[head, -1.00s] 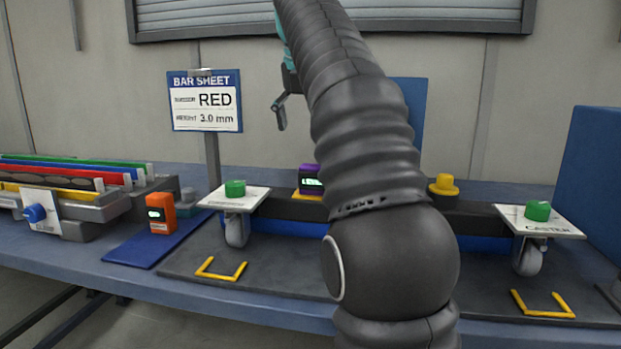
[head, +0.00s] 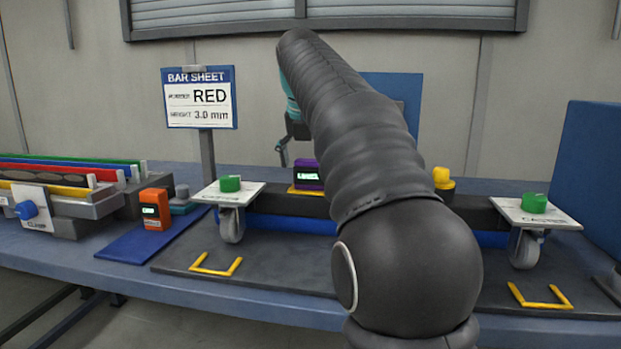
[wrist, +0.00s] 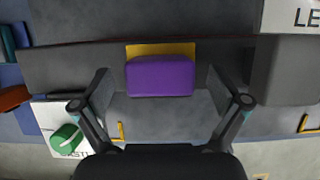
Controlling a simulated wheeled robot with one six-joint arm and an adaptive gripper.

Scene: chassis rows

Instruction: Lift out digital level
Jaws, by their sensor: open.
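The digital level, a purple block with a small lit green display, sits on a yellow pad (head: 307,192) on the dark bar in the head view (head: 309,173). In the wrist view the level (wrist: 160,76) lies in the middle, with the yellow pad showing at its far edge. My gripper (wrist: 158,85) is open, its two fingers spread to either side of the level with gaps, not touching it. In the head view one finger of my gripper (head: 283,150) shows above and left of the level; my arm hides the rest.
Casters with green knobs (head: 230,184) (head: 534,203) stand at both bar ends. A yellow knob (head: 443,178) stands right of my arm. An orange device (head: 155,209) sits on a blue mat (head: 137,244). A sign (head: 199,97) stands behind, left. Yellow brackets (head: 216,264) mark the front mat.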

